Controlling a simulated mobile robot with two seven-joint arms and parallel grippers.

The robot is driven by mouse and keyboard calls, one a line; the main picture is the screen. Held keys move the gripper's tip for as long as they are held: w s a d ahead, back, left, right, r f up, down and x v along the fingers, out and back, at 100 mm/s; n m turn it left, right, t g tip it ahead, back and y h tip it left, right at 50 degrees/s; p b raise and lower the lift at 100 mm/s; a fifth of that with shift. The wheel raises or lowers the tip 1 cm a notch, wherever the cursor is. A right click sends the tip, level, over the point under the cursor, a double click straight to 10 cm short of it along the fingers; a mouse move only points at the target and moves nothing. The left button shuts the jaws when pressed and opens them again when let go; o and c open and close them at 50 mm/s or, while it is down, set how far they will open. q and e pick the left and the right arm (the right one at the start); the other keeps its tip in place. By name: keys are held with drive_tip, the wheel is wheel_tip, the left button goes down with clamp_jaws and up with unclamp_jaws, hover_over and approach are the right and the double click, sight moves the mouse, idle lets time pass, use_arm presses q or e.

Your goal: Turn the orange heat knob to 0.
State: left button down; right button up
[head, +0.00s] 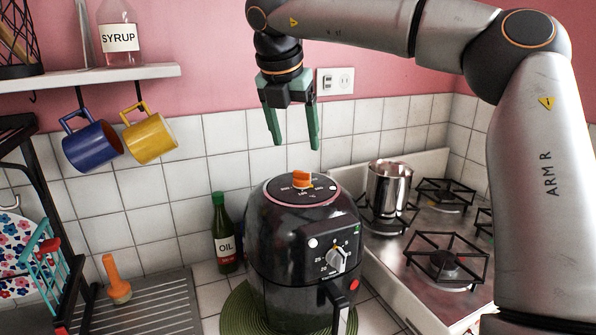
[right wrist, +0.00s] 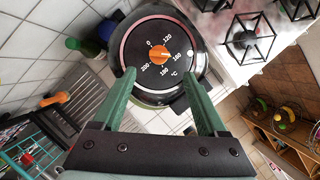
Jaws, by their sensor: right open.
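The orange heat knob (head: 302,180) sits on the top of a black air fryer (head: 290,235). In the right wrist view the knob (right wrist: 160,57) is in the middle of a dial marked 0, 120 and higher temperatures. Its pointing end appears to face right, away from the 0, but the exact mark is hard to read. My right gripper (head: 296,145) is open and empty, pointing down above the knob and apart from it. In the right wrist view its green fingers (right wrist: 151,74) are spread to either side below the knob. My left gripper is not in view.
A grey-white timer knob (head: 337,259) and a handle are on the fryer's front. A steel pot (head: 389,187) stands on the stove at right. A green oil bottle (head: 224,235) stands left of the fryer. Blue and yellow mugs (head: 150,138) hang under the shelf.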

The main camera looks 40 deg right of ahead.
sight(301, 173)
drive_tip(key=x, duration=0.9)
drive_tip(key=shift+w+f, duration=0.1)
drive_tip(key=shift+f, duration=0.2)
drive_tip(key=shift+c, duration=0.3)
clamp_jaws()
